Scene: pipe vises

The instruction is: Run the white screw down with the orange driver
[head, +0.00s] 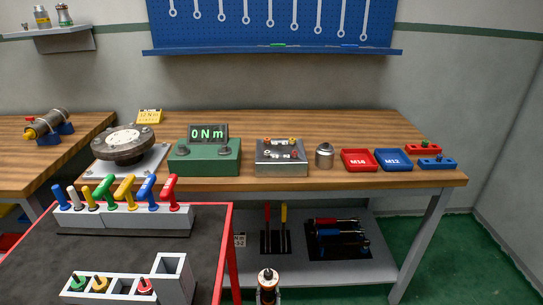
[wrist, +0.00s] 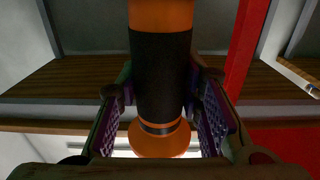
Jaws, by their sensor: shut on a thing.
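In the wrist view my gripper (wrist: 160,118) is shut on the orange driver (wrist: 160,62). Its purple ribbed pads press on both sides of the driver's black grip, with an orange collar below. The driver's tip is hidden. In the head view a grey metal block (head: 281,169) on the wooden bench carries several small coloured screw heads. A pale one among them looks like the white screw (head: 270,154), but it is too small to be sure. The driver is well apart from the block. At the bottom centre of the head view, a small upright dark-and-white part with orange shows.
The bench holds a green torque meter (head: 205,160), a metal cylinder (head: 325,157), a red tray (head: 359,161) and a blue tray (head: 393,160).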

